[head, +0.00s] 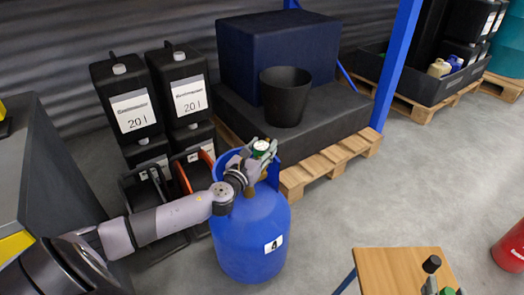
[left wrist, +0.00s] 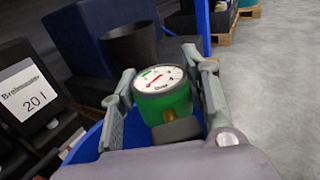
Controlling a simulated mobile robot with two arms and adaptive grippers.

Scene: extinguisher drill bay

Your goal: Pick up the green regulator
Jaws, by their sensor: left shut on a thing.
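The green regulator (head: 261,146) has a white round gauge face with a red needle. In the head view it is at the top of the blue gas cylinder (head: 251,235), which carries a label reading 4. My left gripper (head: 259,158) is shut on the regulator. In the left wrist view the regulator (left wrist: 164,101) sits between the two fingers of that gripper (left wrist: 163,103), gauge face up. A brass part shows below its green body. I cannot tell whether it is seated on the cylinder or clear of it. My right gripper is not in view.
Black 20 l canisters (head: 127,97) stand behind my left arm. A pallet (head: 325,165) with dark blocks and a black bucket (head: 285,97) is behind the cylinder. A wooden table (head: 385,272) with small items is at front right. Floor between is clear.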

